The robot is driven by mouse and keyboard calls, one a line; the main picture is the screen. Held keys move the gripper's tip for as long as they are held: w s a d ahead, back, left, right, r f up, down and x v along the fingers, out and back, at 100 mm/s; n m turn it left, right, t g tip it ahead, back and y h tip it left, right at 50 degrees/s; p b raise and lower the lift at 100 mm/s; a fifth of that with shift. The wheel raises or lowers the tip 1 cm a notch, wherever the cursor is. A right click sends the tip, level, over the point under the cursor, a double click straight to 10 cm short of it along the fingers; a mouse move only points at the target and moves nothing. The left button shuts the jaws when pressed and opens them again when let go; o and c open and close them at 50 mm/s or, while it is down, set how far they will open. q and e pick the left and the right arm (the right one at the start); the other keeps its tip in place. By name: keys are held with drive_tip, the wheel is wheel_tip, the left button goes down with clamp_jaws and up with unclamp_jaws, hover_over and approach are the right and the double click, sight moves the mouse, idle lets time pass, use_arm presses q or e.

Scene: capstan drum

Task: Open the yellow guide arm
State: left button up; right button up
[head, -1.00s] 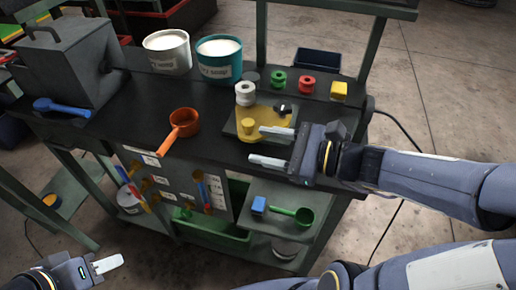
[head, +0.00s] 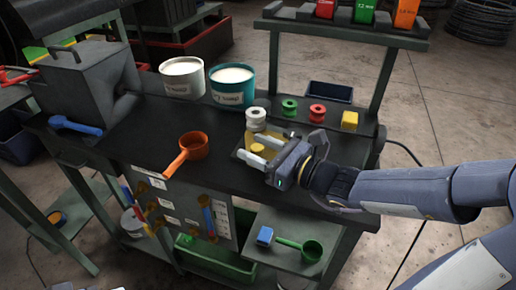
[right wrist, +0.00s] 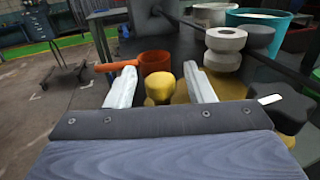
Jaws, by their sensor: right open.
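The yellow guide arm (right wrist: 232,84) lies flat on a dark base plate on the bench, with a round yellow knob (head: 257,149) standing on its near end. My right gripper (head: 258,147) is open, with its two pale fingers on either side of the knob. In the right wrist view the knob (right wrist: 160,88) stands between the fingers, with a gap visible on both sides. A white grooved roller (head: 256,119) stands just behind the plate and also shows in the right wrist view (right wrist: 224,47). My gripper hides part of the arm and plate. My left gripper is not in view.
An orange pan (head: 193,146) lies left of the plate. White and teal buckets (head: 232,88) stand behind. The bench's middle left is clear.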

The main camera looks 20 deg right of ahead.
drive_tip(key=shift+c, duration=0.5)
clamp_jaws()
drive_tip(key=shift+s+d+r+n+g+y+p, duration=0.2)
drive_tip(key=shift+s+n+g+y+p, duration=0.3)
drive_tip(key=shift+p, duration=0.4)
drive_tip(key=shift+s+d+n+g+y+p, duration=0.25)
drive_tip(key=shift+s+n+g+y+p, duration=0.15)
drive_tip(key=shift+n+g+y+p, duration=0.4)
drive_tip(key=shift+s+d+f+n+g+y+p, duration=0.1)
drive_tip(key=shift+s+d+n+g+y+p, duration=0.15)
drive_tip(key=shift+s+n+g+y+p, duration=0.35)
drive_tip(key=shift+s+d+n+g+y+p, duration=0.1)
drive_tip(key=shift+d+n+g+y+p, duration=0.2)
drive_tip(key=shift+g, duration=0.5)
drive_tip(key=shift+s+d+n+g+y+p, duration=0.2)
drive_tip(key=shift+s+n+g+p, duration=0.15)
drive_tip(key=shift+g, duration=0.25)
drive_tip(key=shift+s+d+n+g+y+p, duration=0.2)
drive_tip(key=shift+n+g+p, duration=0.25)
drive_tip(key=shift+g, duration=0.15)
drive_tip(key=shift+f+g, duration=0.1)
drive_tip(key=shift+g, duration=0.2)
